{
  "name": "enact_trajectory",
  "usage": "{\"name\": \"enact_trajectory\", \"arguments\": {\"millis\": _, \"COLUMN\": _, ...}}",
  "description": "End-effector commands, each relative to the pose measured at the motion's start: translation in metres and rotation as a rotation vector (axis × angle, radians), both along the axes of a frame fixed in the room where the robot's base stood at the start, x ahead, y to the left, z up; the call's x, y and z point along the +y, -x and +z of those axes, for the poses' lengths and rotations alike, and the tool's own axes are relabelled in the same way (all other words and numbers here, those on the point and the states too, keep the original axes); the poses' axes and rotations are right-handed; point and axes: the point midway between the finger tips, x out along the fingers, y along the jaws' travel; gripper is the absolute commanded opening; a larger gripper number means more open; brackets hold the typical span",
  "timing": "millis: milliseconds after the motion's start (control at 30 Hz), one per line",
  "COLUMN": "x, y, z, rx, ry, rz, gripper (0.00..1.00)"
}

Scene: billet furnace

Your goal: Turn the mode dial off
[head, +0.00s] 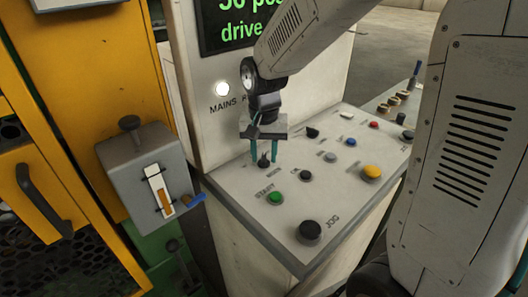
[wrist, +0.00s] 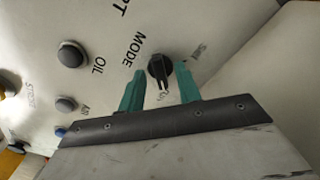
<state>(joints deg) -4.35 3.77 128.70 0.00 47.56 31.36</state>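The mode dial (wrist: 159,68) is a small black knob on the sloping console, beside the printed word MODE in the wrist view. Its pale pointer mark faces my gripper's palm; the small position label there is hard to read. The dial also shows in the head view (head: 264,163), low between the finger ends. My gripper (wrist: 160,72) has two teal fingers, parted, one on each side of the dial. The right fingertip is very near the knob's edge; I cannot tell if it touches. My gripper also shows in the head view (head: 262,160), pointing down at the panel.
A green START button (head: 275,198), a large black JOG button (head: 310,231) and a yellow button (head: 371,172) stand on the console. A lit MAINS lamp (head: 222,89) and a display (head: 235,25) are on the upright panel. A grey lever box (head: 140,185) stands left.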

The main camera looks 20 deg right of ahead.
Motion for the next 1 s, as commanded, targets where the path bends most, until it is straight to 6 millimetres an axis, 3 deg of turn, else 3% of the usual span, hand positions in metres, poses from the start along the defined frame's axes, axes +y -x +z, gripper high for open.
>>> {"name": "enact_trajectory", "arguments": {"millis": 67, "x": 0.0, "y": 0.0, "z": 0.0002, "rx": 0.0, "ry": 0.0, "rz": 0.0, "gripper": 0.31}}
{"name": "enact_trajectory", "arguments": {"millis": 167, "x": 0.0, "y": -0.0001, "z": 0.0003, "rx": 0.0, "ry": 0.0, "rz": 0.0, "gripper": 0.03}}
{"name": "enact_trajectory", "arguments": {"millis": 200, "x": 0.0, "y": -0.0001, "z": 0.0004, "rx": 0.0, "ry": 0.0, "rz": 0.0, "gripper": 0.0}}
{"name": "enact_trajectory", "arguments": {"millis": 667, "x": -0.0001, "y": 0.0, "z": 0.0007, "rx": 0.0, "ry": 0.0, "rz": 0.077, "gripper": 0.0}}
{"name": "enact_trajectory", "arguments": {"millis": 1000, "x": -0.0002, "y": -0.0001, "z": 0.0008, "rx": -0.001, "ry": 0.0, "rz": 0.336, "gripper": 0.0}}
